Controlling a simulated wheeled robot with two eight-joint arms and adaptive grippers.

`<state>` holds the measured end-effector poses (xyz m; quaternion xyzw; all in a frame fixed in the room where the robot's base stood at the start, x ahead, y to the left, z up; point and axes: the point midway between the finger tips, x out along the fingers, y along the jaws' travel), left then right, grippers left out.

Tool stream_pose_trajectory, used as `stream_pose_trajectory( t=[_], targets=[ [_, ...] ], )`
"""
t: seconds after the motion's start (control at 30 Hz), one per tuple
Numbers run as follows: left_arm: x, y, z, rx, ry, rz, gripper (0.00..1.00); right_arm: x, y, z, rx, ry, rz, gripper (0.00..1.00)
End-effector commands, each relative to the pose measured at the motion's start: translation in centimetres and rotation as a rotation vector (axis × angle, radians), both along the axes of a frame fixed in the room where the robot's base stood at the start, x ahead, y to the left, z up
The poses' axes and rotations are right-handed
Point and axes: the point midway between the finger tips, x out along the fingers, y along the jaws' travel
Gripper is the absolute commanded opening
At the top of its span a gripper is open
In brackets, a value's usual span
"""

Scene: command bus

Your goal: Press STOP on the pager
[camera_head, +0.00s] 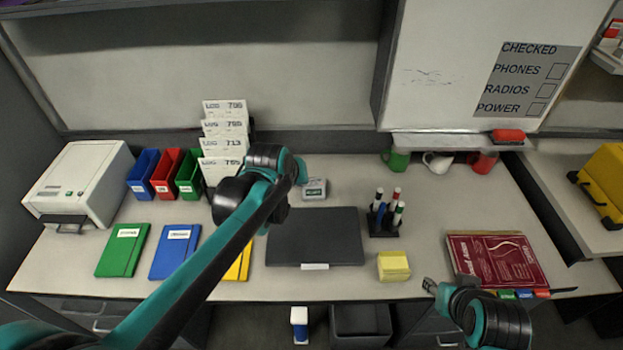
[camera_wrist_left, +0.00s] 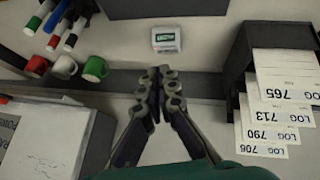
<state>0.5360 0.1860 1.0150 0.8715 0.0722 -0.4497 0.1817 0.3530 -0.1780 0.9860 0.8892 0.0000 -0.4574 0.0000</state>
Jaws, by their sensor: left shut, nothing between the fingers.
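A small light-grey box with a green display, which looks like the pager (camera_head: 314,189), lies on the desk behind a black flat case. It also shows in the left wrist view (camera_wrist_left: 166,38), above the fingertips. I cannot make out a STOP label on it. My left gripper (camera_wrist_left: 157,88) is shut with nothing in it and apart from the pager. In the head view my left arm reaches in just left of the pager and its wrist hides the fingers. My right gripper (camera_head: 431,287) is low at the right by the desk's front edge; its fingers are unclear.
The black case (camera_head: 315,237) lies in front. A log-card rack (camera_head: 225,140) stands at the left. A marker holder (camera_head: 383,220) and yellow notes (camera_head: 393,266) are at the right. Mugs (camera_head: 438,162) stand under the whiteboard. A red binder (camera_head: 497,259) lies near my right gripper.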

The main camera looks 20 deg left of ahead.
Motion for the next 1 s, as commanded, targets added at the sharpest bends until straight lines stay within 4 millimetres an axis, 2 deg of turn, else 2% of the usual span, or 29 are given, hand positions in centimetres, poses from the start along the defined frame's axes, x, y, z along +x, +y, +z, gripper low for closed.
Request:
stream_pose_trajectory(
  t=[0.03,0.2,0.3,0.4,0.6,1.0],
  targets=[
    [2.7,0.3,0.4,-0.029,0.001,0.033,0.00,0.0,0.0,1.0,0.000,0.000,0.000,0.40],
    [10.4,1.2,-1.4,-0.134,0.004,0.153,0.00,0.0,0.0,2.6,0.000,0.000,0.000,0.40],
    [13.9,1.8,-3.1,-0.186,0.007,0.212,0.00,0.0,0.0,3.4,0.000,0.000,0.000,0.40],
    [16.4,2.2,-4.7,-0.226,0.009,0.256,0.00,0.0,0.0,3.9,0.000,0.000,0.000,0.40],
    [18.6,2.6,-6.6,-0.265,0.011,0.301,0.00,0.0,0.0,4.3,0.000,0.000,0.000,0.40],
    [18.8,2.6,-6.9,-0.268,0.012,0.303,0.00,0.0,0.0,4.2,0.000,0.000,0.000,0.40]
  ],
)
